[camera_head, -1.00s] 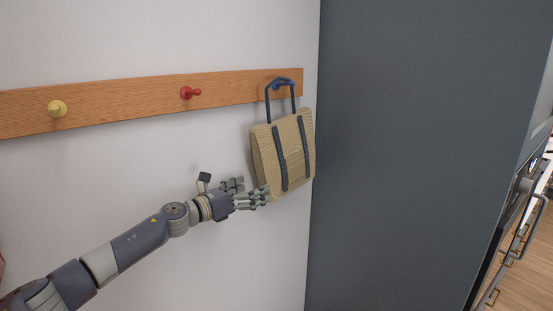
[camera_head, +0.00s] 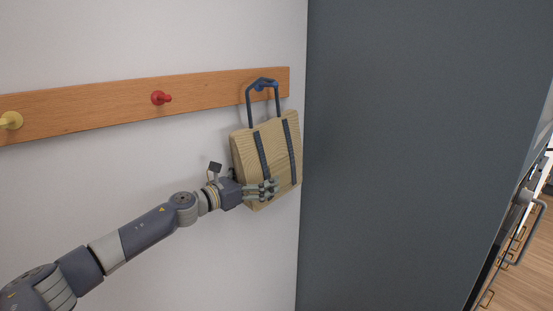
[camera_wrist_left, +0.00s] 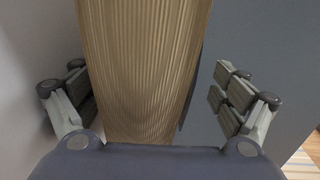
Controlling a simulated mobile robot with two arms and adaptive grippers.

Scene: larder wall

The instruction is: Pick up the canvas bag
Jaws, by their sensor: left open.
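The canvas bag (camera_head: 276,148) is tan with dark blue straps and hangs by its blue handle from a blue peg (camera_head: 260,86) on the wooden rail. My left gripper (camera_head: 262,188) is at the bag's lower left part, its fingers overlapping the bag in the head view. In the left wrist view the bag (camera_wrist_left: 145,65) stands between the open fingers of my left gripper (camera_wrist_left: 160,100), with a gap on each side. The bag's far side is hidden. My right gripper is not in view.
The wooden rail (camera_head: 100,104) on the white wall also bears a red peg (camera_head: 160,98) and a yellow peg (camera_head: 11,120). A tall dark grey panel (camera_head: 410,150) stands close to the bag's right. Handled fronts show at the far right.

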